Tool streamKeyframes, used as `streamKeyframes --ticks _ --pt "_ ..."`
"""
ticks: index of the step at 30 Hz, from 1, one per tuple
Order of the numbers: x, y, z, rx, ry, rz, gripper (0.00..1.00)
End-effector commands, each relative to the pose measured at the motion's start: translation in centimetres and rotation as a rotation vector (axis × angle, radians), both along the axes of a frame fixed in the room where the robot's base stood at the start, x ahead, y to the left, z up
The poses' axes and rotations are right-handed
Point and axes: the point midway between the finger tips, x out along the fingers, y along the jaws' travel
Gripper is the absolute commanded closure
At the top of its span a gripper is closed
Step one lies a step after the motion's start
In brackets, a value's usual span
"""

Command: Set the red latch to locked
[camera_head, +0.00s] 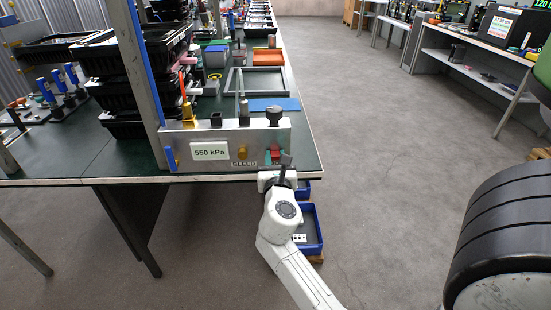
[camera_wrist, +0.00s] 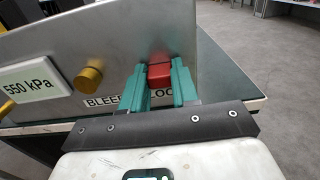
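The red latch (camera_wrist: 160,75) sits low on the front of a grey metal panel (camera_head: 220,139). In the wrist view it lies between the two teal fingers of my gripper (camera_wrist: 159,85), with a finger against each side. The latch also shows in the head view (camera_head: 275,152), small and partly covered by the fingers. A lettered label behind the fingers is mostly hidden, so I cannot read the latch's setting.
A brass knob (camera_wrist: 88,80) is left of the latch, above a BLEED label (camera_head: 244,163). A 550 kPa display (camera_head: 209,152) is farther left. Black trays (camera_head: 130,60) are stacked at the back left. A blue bin (camera_head: 309,228) stands under the table edge. Open floor lies to the right.

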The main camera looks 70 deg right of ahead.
Motion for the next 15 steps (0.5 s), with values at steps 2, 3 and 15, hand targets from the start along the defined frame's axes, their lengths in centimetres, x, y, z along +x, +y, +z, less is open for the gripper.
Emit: streamKeyframes --ticks 2,3,15 --pt "0.06 -0.03 -0.46 0.008 0.002 0.002 0.63" --pt "0.04 -0.03 -0.44 0.008 0.002 0.001 0.59" --pt "-0.03 0.07 -0.26 0.005 0.002 0.0 0.45"
